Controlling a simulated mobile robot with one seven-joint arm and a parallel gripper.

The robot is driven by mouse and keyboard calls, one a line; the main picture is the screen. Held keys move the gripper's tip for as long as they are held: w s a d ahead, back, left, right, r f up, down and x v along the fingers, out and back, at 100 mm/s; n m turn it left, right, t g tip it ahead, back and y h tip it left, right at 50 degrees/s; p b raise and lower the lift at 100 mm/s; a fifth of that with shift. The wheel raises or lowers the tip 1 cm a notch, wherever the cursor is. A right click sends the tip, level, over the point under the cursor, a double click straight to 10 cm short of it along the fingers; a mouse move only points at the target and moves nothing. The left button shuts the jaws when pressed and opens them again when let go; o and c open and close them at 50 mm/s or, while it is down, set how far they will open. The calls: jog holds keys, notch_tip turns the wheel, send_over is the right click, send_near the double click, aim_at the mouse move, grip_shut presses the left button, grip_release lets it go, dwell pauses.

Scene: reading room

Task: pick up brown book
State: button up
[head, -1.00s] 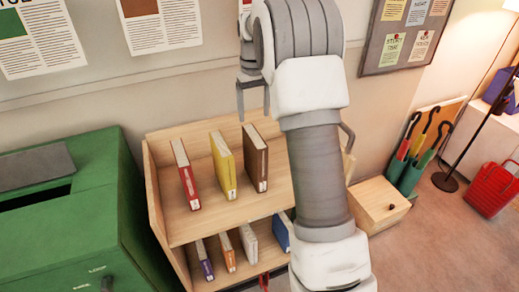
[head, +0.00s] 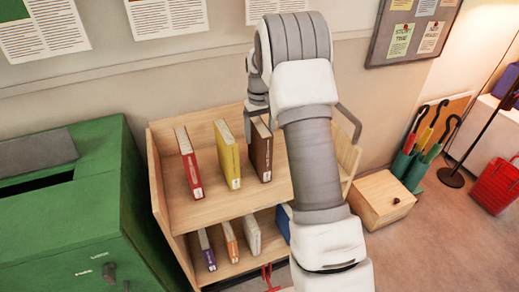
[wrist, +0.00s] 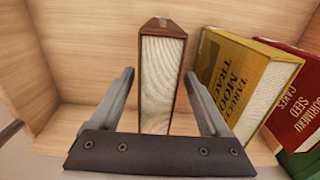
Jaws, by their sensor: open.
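The brown book (head: 261,152) stands upright on the top shelf, to the right of the yellow book. In the wrist view the brown book (wrist: 162,75) is seen from above, with its pale page edges between the two fingers. My gripper (wrist: 160,85) is open, with one finger on each side of the book and a visible gap to each. In the head view my gripper (head: 257,130) is at the top of the brown book and partly hides it.
The yellow book (head: 228,155) stands close beside the brown one, with the red book (head: 188,163) further left. The wooden shelf (head: 215,208) has more books on its lower level. A green bin (head: 75,215) stands left, a wooden box (head: 380,198) right.

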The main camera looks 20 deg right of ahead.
jog(key=f, duration=0.2)
jog(key=w+f, duration=0.1)
jog(key=f, duration=0.1)
jog(key=shift+d+f, duration=0.1)
jog(key=shift+f, duration=0.1)
jog(key=shift+s, duration=0.1)
grip_shut()
jog(key=shift+r, duration=0.1)
dwell(1.0)
